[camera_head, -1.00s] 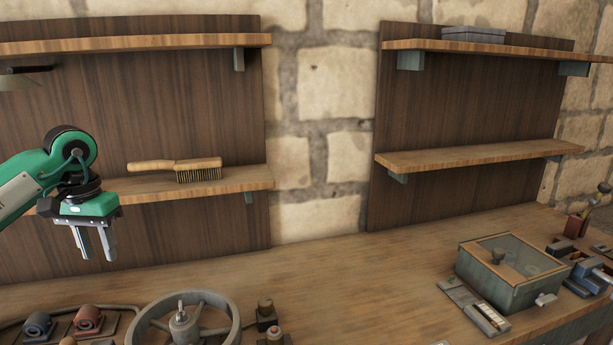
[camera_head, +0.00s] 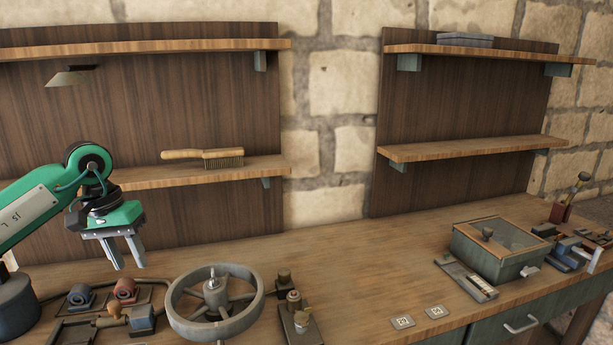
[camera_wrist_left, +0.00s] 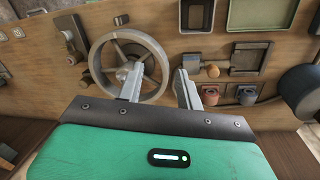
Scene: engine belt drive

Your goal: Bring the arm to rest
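My left gripper (camera_head: 127,251) hangs from the green left arm at the left of the head view, fingers pointing down and spread a little apart with nothing between them. It is in the air above the left part of the bench, in front of the left shelf unit. In the left wrist view its two fingers (camera_wrist_left: 157,86) stand apart and empty, with the bench top beyond them. The grey spoked wheel (camera_head: 215,303) lies on the bench right of and below the gripper in the head view, apart from it. My right gripper does not show.
Blue and red pulley parts (camera_head: 124,290) lie left of the wheel. A green box with a glass lid (camera_head: 497,250) stands on the right of the bench. A brush (camera_head: 205,157) lies on the left shelf. The middle of the bench (camera_head: 360,262) is mostly clear.

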